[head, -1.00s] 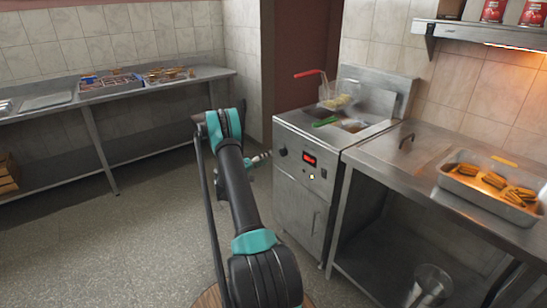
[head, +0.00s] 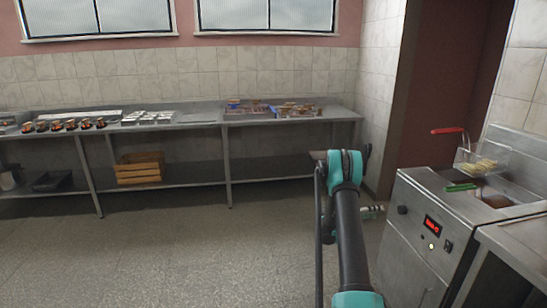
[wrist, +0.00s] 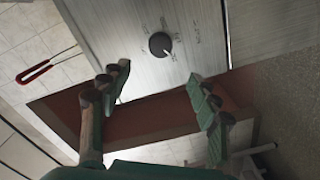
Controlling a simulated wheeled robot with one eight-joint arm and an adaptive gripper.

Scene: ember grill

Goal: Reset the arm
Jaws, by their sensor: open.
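My arm rises at the right of the head view, bent at its teal joint. My gripper shows small beyond the arm in the head view, beside the fryer's front. In the wrist view my gripper (wrist: 160,92) is open, its two green-padded fingers wide apart with nothing between them. The fryer (head: 418,250) stands to the right of the arm, with a lit red display. Its dark round knob (wrist: 160,44) shows beyond the fingers in the wrist view, apart from them.
A fry basket (head: 483,163) with a red handle sits over the fryer. A long steel counter (head: 195,117) with trays and food runs along the back wall, a wooden crate (head: 140,167) on its lower shelf. The floor (head: 190,255) left of the arm is clear.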

